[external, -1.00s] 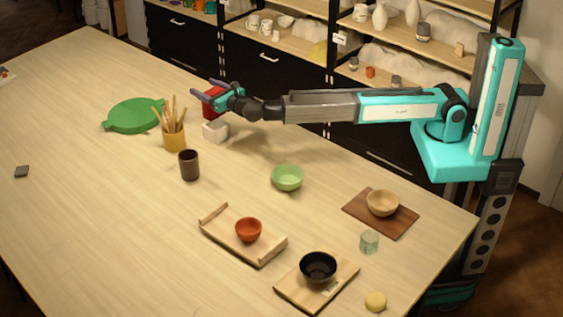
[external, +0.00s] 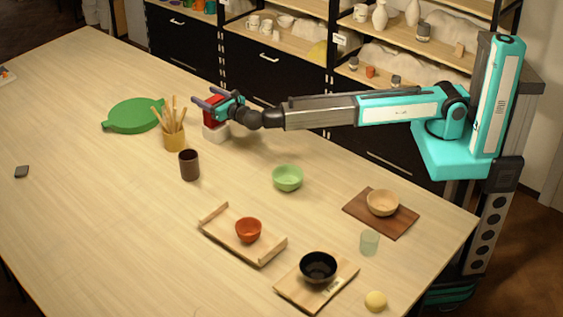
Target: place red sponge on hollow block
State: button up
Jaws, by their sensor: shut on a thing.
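The red sponge (external: 213,111) is between the jaws of my gripper (external: 207,103), which is shut on it. The white hollow block (external: 215,132) stands on the table (external: 110,215) directly below the sponge. The sponge's lower edge appears at or very near the block's top; I cannot tell whether they touch. My gripper hides part of the sponge, and the block's hollow is too small to make out.
A yellow pot of wooden tools (external: 174,138) stands just left of the block, with a dark cup (external: 189,166) in front. A green round board (external: 133,115) lies further left. A green bowl (external: 287,178) is to the right. The table's left front is mostly clear.

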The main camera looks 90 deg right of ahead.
jog(key=shift+f, duration=0.1)
jog(key=o, duration=1.3)
jog(key=b, duration=0.3)
send_near(218, 101)
jog(key=x, duration=0.4)
jog(key=shift+f, duration=0.1)
jog(key=shift+d, duration=0.1)
